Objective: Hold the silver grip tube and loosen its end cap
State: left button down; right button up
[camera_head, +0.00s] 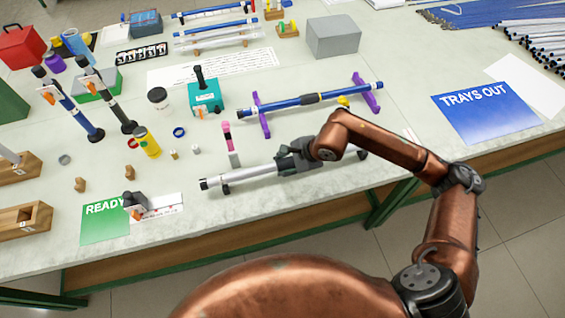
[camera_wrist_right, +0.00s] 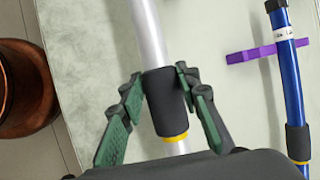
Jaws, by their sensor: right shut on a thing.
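The silver grip tube (camera_head: 240,178) lies near the front edge of the table, with a black end cap (camera_head: 204,184) at its left end. My right gripper (camera_head: 287,160) is around the tube's middle. In the right wrist view, the green-padded fingers (camera_wrist_right: 160,78) stand on either side of the tube's black grip sleeve (camera_wrist_right: 166,105), shut on it. A yellow ring (camera_wrist_right: 175,137) shows at the sleeve's lower end, and the silver tube (camera_wrist_right: 148,35) runs on upward out of the picture. The tube's far right part is mostly hidden behind my arm. My left gripper is not in view.
A blue tube (camera_head: 285,103) rests on purple stands behind the silver tube. A pink-topped marker (camera_head: 227,138), a yellow bottle (camera_head: 147,143) and a green READY mat (camera_head: 105,220) stand or lie to the left. A blue TRAYS OUT sheet (camera_head: 480,115) lies at right.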

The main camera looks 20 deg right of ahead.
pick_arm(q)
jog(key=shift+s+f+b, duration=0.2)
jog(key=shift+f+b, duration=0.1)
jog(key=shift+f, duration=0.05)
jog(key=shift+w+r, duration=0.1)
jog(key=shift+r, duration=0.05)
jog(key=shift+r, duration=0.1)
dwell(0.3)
